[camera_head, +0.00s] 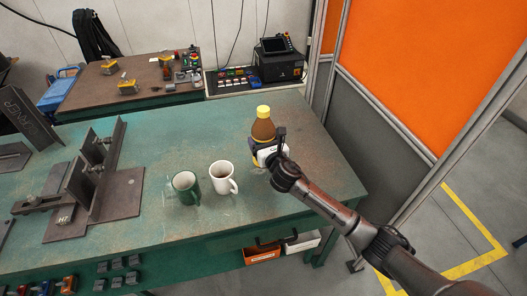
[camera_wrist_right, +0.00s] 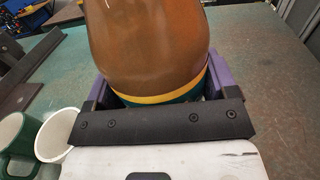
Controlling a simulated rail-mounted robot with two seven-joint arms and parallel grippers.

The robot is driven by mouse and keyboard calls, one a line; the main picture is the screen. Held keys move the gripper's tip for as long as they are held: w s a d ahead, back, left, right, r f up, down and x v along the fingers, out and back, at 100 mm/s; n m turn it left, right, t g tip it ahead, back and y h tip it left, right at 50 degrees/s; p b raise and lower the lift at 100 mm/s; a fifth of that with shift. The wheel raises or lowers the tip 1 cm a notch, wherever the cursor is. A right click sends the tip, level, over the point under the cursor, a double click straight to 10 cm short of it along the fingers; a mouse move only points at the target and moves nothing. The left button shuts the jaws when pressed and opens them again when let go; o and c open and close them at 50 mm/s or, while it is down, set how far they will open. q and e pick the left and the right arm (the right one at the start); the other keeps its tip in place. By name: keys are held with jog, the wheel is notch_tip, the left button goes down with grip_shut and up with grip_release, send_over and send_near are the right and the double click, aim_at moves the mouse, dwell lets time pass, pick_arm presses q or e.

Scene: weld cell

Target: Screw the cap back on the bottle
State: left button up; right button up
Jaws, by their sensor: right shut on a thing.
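The brown bottle (camera_head: 263,130) stands upright near the right part of the green table. Its yellow cap (camera_head: 263,111) sits at the top of its neck; I cannot tell how tightly. My right gripper (camera_head: 264,150) reaches in from the right and is shut on the lower part of the bottle. In the right wrist view the purple fingers of my right gripper (camera_wrist_right: 157,85) lie on both sides of the bottle (camera_wrist_right: 145,45), near its yellow and green band. The cap is outside that view. My left gripper is not in view.
A white mug (camera_head: 222,178) and a green mug (camera_head: 186,188) stand left of the bottle on the worktable (camera_head: 270,215). A steel fixture (camera_head: 95,185) is further left. A back bench (camera_head: 130,88) holds tools and a dark machine (camera_head: 278,60). An orange partition (camera_head: 430,70) stands at right.

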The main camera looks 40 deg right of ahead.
jog(key=shift+f, duration=0.1)
dwell(0.3)
jog(key=shift+f+b, duration=1.1)
jog(key=shift+f, duration=0.9)
jog(key=shift+r, duration=0.1)
jog(key=o, duration=1.6)
jog(key=shift+f, duration=0.2)
jog(key=shift+o, duration=0.2)
